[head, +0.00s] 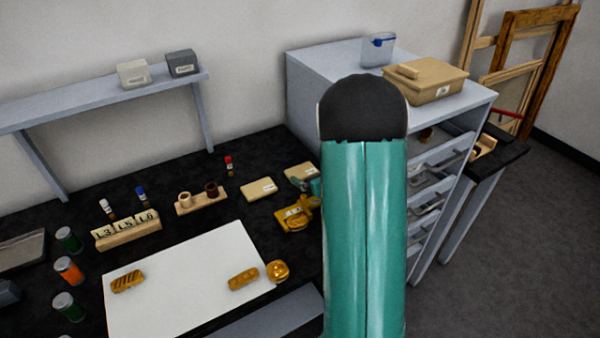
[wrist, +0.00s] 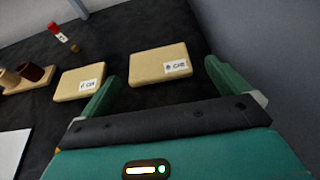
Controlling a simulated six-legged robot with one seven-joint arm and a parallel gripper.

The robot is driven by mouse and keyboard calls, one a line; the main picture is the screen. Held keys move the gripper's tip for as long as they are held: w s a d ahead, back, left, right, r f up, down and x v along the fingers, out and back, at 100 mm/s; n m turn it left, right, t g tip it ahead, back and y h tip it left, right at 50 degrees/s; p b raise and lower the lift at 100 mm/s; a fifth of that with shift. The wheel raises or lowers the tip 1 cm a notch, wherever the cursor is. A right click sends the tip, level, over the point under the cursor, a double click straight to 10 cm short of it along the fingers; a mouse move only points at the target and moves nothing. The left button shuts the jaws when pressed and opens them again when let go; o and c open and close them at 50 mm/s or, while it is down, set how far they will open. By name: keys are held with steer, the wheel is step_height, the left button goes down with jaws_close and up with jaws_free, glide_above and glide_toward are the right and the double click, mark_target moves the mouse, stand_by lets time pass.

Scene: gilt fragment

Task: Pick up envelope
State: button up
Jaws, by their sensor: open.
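Two flat tan envelopes with white labels lie on the black bench top. The left envelope (head: 258,191) also shows in the wrist view (wrist: 70,88), outside my left finger. The right envelope (head: 298,171) is partly hidden by my arm in the head view. In the wrist view, the right envelope (wrist: 150,60) lies ahead, between the lines of my two fingers. My gripper (wrist: 162,70) is open with nothing held; whether its tips are level with the envelope is unclear. In the head view my arm hides most of the gripper.
A yellow tool (head: 296,214) lies in front of the envelopes. A wooden holder (head: 203,203) with small cups and a red-capped vial (head: 228,166) are to the left. A grey drawer cabinet (head: 310,75) stands close on the right. A white sheet (head: 185,280) bears gilt pieces.

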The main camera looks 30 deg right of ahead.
mark_target(298, 167)
steer(key=x, duration=0.7)
steer(key=shift+w+a, duration=0.25)
steer(key=shift+a, duration=0.05)
steer(key=c, duration=0.7)
